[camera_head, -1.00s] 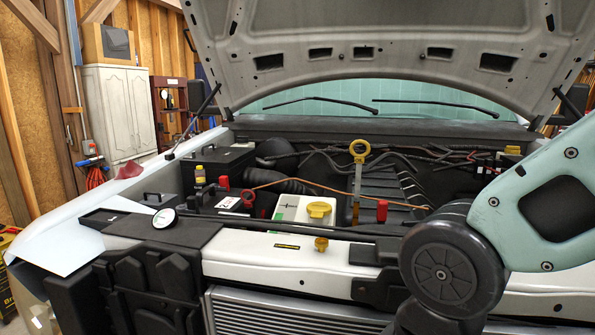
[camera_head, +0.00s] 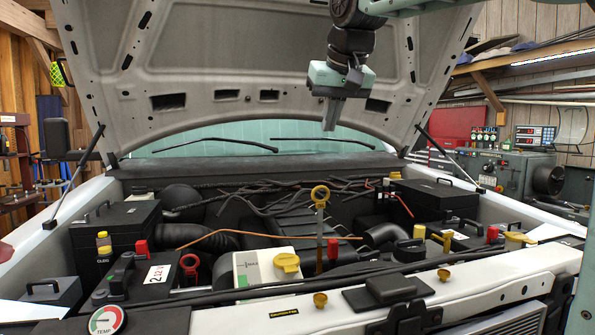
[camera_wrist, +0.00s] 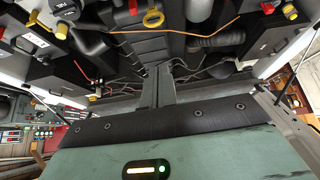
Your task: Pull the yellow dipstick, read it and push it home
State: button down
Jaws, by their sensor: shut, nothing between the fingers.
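The yellow dipstick (camera_head: 320,193) stands upright in the middle of the engine bay, its ring handle at the top and a brownish-yellow shaft below it. Its lower end is hidden behind the front parts. In the wrist view the yellow ring (camera_wrist: 153,18) is at the top, beyond my fingertips. My gripper (camera_head: 331,126) hangs fingers-down in front of the raised hood, well above the ring and apart from it. In the wrist view my gripper's fingers (camera_wrist: 161,75) are together with nothing between them.
A white reservoir with a yellow cap (camera_head: 287,262) stands left of the dipstick. A copper-coloured line (camera_head: 235,234) crosses near its shaft. The battery (camera_head: 127,272) is at left, and a black box (camera_head: 440,197) at right. The open hood (camera_head: 270,60) rises behind my arm.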

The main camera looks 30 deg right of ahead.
jog(key=p+x, duration=0.1)
jog(key=x, duration=0.5)
jog(key=p+x, duration=0.1)
jog(key=x, duration=0.2)
jog(key=shift+w+d+f+p, duration=0.15)
jog(key=shift+w+d+p, duration=0.2)
jog(key=shift+w+d, duration=0.05)
jog(key=shift+s+a+f+p, duration=0.1)
jog(key=shift+s+f+p, duration=0.15)
jog(key=shift+f, duration=0.65)
jog(key=shift+s+a+f+p, duration=0.1)
jog(key=shift+s+f+p, duration=0.1)
jog(key=shift+f, duration=0.75)
notch_tip(320, 180, down, 17)
jog(key=b, duration=1.4)
jog(key=shift+s+f, duration=0.1)
jog(key=shift+f, duration=0.15)
